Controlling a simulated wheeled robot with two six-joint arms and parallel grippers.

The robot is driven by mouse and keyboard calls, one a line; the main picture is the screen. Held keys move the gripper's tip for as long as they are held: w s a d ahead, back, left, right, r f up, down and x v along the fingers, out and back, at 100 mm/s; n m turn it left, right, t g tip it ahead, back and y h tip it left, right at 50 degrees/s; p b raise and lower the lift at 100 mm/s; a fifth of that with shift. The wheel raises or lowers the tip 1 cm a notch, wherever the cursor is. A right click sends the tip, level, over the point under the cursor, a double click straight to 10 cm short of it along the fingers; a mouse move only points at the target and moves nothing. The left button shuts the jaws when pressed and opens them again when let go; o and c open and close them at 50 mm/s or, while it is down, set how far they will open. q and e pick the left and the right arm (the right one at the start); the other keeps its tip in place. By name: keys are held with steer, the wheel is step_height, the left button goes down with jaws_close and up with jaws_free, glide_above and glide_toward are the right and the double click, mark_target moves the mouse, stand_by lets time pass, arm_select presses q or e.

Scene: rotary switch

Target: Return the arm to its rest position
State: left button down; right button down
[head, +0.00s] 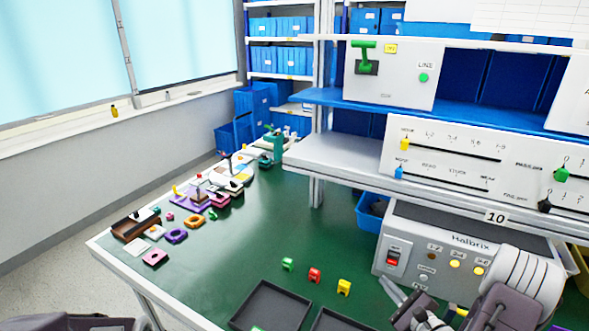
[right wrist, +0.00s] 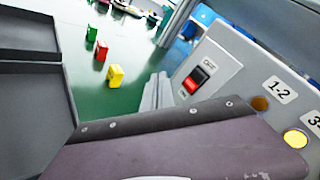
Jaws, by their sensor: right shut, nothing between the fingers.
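My right gripper (head: 394,291) is at the lower right of the head view, in front of the grey Halbrix box (head: 398,223). Its fingers are shut with nothing between them. In the right wrist view the closed fingers (right wrist: 157,94) point toward the green table, left of the box's red rocker switch (right wrist: 194,82), and appear apart from it. The switch also shows in the head view (head: 392,258). One box lamp (right wrist: 260,103) is dark brown and another (right wrist: 296,138) is yellow. My right arm hides the lower right of the box. My left gripper is not seen.
Green, red and yellow (head: 344,287) blocks stand on the green table (head: 230,255) left of my gripper. Dark trays (head: 270,306) lie at the front edge. A shelf with slider panels (head: 450,150) overhangs the box. The table's middle is clear.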

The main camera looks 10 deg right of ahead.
steer(key=w+a+r+n+y+p, duration=0.1)
steer(key=w+a+r+n+y, duration=0.25)
steer(key=a+r, duration=0.35)
steer(key=s+a+r+n+g+y+p, duration=0.1)
steer(key=s+a+r+n+g+y, duration=0.2)
steer(key=a, duration=0.4)
steer(key=a+r+n+g+y, duration=0.1)
steer(key=a+n+g+y, duration=0.1)
steer(key=a+n, duration=0.35)
steer(key=s+a+r+n+g+y+p, duration=0.1)
steer(key=s+a+n+g+y, duration=0.15)
steer(key=a, duration=0.65)
steer(key=s+a+f+n+g+h+p, duration=0.1)
steer(key=s+a+n+g, duration=0.3)
steer(key=s, duration=0.3)
steer(key=s+a+f+n+g+h, duration=0.1)
steer(key=s+a+n+g, duration=0.15)
steer(key=s+g, duration=0.3)
steer(key=s+d+f+n+g+h, duration=0.1)
steer(key=s+d+f+n+h, duration=0.2)
steer(key=s+d+h, duration=0.15)
steer(key=w+d+f+n+t+h, duration=0.1)
steer(key=w+d+h, duration=0.1)
steer(key=d, duration=0.4)
steer(key=w+d+f+t+h, duration=0.2)
steer(key=w+d+h, duration=0.1)
steer(key=d+h, duration=0.1)
steer(key=shift+w+d+f+n+p, duration=0.3)
steer(key=shift+d+n+p, duration=0.1)
steer(key=shift+d, duration=0.5)
